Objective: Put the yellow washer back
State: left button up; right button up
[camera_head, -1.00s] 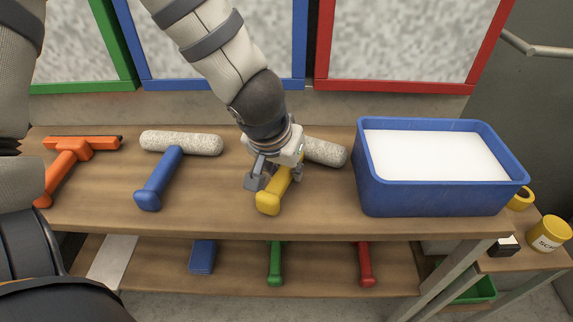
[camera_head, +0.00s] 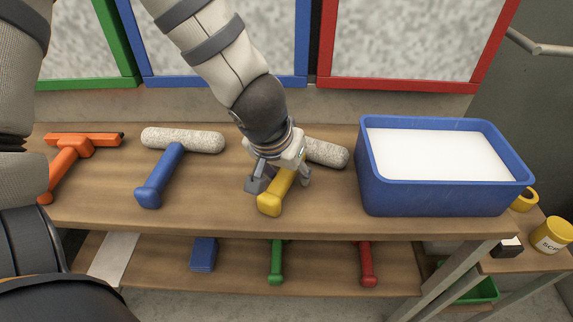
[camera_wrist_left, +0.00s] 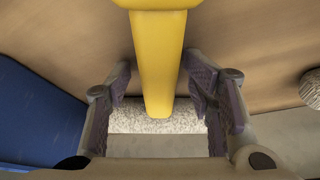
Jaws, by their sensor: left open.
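The yellow washer lies on the upper wooden shelf, its yellow handle (camera_head: 271,202) toward the front edge and its speckled grey sleeve (camera_head: 327,153) toward the back. My left gripper (camera_head: 283,178) is over the handle, pointing down, and hides where handle and sleeve meet. In the left wrist view the handle (camera_wrist_left: 155,45) runs between the two open fingers (camera_wrist_left: 160,78), with a gap on each side. The washer's sleeve (camera_wrist_left: 155,120) shows beyond it. My right gripper is not in view.
A blue tub (camera_head: 445,199) with white contents stands right of the washer. A blue-handled washer (camera_head: 160,175) and an orange tool (camera_head: 68,155) lie to the left. Green (camera_head: 277,262) and red (camera_head: 367,264) handles lie on the lower shelf. Framed panes stand behind.

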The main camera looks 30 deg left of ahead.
pick_arm(q)
jog(key=v, duration=1)
jog(key=shift+d, duration=0.3)
jog(key=shift+s+a+r, duration=0.1)
jog(key=shift+s+r, duration=0.05)
jog(key=shift+r, duration=0.3)
jog(key=shift+s+a+r, duration=0.1)
jog(key=shift+s+r, duration=0.05)
jog(key=shift+r, duration=0.25)
